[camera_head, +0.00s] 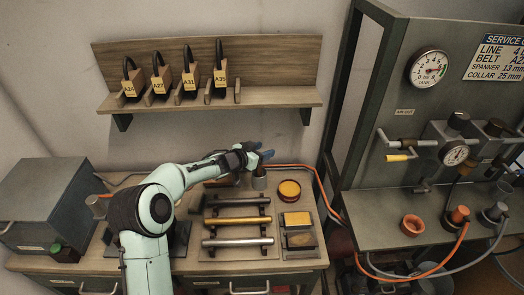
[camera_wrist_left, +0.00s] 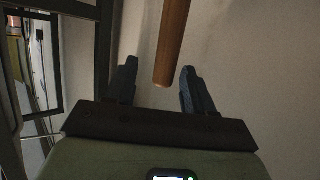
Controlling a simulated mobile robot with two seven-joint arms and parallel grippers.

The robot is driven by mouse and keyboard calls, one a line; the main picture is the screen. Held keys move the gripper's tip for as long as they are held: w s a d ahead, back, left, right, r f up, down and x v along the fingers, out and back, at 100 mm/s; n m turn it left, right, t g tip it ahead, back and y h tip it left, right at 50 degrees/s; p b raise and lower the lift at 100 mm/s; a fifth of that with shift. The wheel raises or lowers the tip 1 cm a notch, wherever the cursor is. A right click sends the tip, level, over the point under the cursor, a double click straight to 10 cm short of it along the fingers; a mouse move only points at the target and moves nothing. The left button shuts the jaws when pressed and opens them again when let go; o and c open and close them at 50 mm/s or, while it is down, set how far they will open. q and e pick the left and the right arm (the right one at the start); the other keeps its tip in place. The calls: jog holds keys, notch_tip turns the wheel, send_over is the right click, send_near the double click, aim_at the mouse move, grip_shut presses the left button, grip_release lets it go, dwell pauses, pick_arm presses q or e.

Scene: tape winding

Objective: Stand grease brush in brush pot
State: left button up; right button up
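My left gripper (camera_head: 265,156) is over the back of the workbench, just above a small grey pot (camera_head: 259,180), which may be the brush pot. In the left wrist view the two fingers of this gripper (camera_wrist_left: 158,72) are apart. A brown wooden handle (camera_wrist_left: 173,40), probably the grease brush's, shows between the fingertips, its rounded end towards the palm. A gap shows on both sides of it. The bristles are out of that view, and I cannot make out the brush in the head view. My right gripper is not in view.
A round yellow tin (camera_head: 289,189) stands right of the pot. A rack with metal rollers (camera_head: 237,221) and a tray with yellow and brown blocks (camera_head: 297,220) lie in front. A shelf (camera_head: 215,99) hangs above. A grey box (camera_head: 48,205) stands left, a gauge panel right.

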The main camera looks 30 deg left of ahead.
pick_arm(q)
jog(key=v, duration=1.3)
jog(key=shift+s, duration=0.2)
dwell(0.5)
